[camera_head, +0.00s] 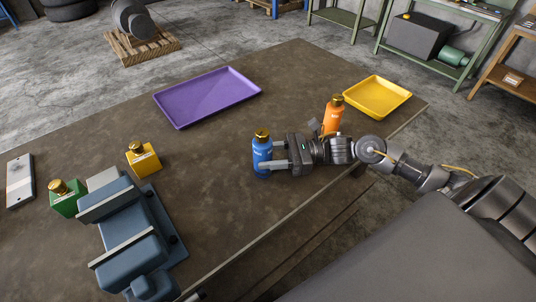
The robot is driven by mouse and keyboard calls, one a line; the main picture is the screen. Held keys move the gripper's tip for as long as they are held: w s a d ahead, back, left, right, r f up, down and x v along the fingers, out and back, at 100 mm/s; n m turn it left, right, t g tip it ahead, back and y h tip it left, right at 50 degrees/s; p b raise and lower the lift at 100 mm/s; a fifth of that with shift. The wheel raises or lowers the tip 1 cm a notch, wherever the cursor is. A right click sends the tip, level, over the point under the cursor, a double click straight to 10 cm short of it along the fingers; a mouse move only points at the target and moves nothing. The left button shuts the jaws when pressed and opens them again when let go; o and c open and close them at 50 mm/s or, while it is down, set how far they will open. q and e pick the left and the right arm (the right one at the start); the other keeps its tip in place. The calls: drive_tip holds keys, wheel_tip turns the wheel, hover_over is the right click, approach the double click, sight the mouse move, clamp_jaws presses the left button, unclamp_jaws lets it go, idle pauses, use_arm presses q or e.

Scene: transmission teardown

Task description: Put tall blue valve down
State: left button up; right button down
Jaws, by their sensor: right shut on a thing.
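The tall blue valve (262,146) is a blue cylinder with a gold cap, upright near the middle of the brown table (220,215). My right gripper (274,157) reaches in from the right with its two fingers level and is shut on the blue valve. The valve's base seems at or very close to the table top; I cannot tell for sure whether it touches. My left gripper does not show.
A purple tray (207,91) and a yellow tray (377,92) lie farther back. An orange valve (333,114) stands just behind my right gripper. A blue-grey machine block (130,235), a yellow valve (144,162) and a green valve (65,203) occupy the left.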

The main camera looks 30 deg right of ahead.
drive_tip(key=shift+f+b, duration=0.1)
drive_tip(key=shift+b, duration=0.2)
drive_tip(key=c, duration=0.7)
unclamp_jaws()
drive_tip(key=shift+c, duration=0.2)
drive_tip(key=shift+r+p, duration=0.2)
drive_tip(key=shift+p, duration=0.2)
drive_tip(key=b+v, duration=0.1)
drive_tip(key=v, duration=0.1)
drive_tip(key=f+b+v, duration=0.1)
drive_tip(key=b+v, duration=0.1)
drive_tip(key=v, duration=0.1)
drive_tip(key=shift+s, duration=0.15)
drive_tip(key=v, duration=0.1)
drive_tip(key=b+v, duration=0.1)
drive_tip(key=v, duration=0.1)
drive_tip(key=b+v, duration=0.1)
drive_tip(key=v, duration=0.1)
drive_tip(key=shift+d+r, duration=0.25)
drive_tip(key=shift+s+d+r, duration=0.15)
drive_tip(key=shift+s+d, duration=0.2)
drive_tip(key=shift+d, duration=0.3)
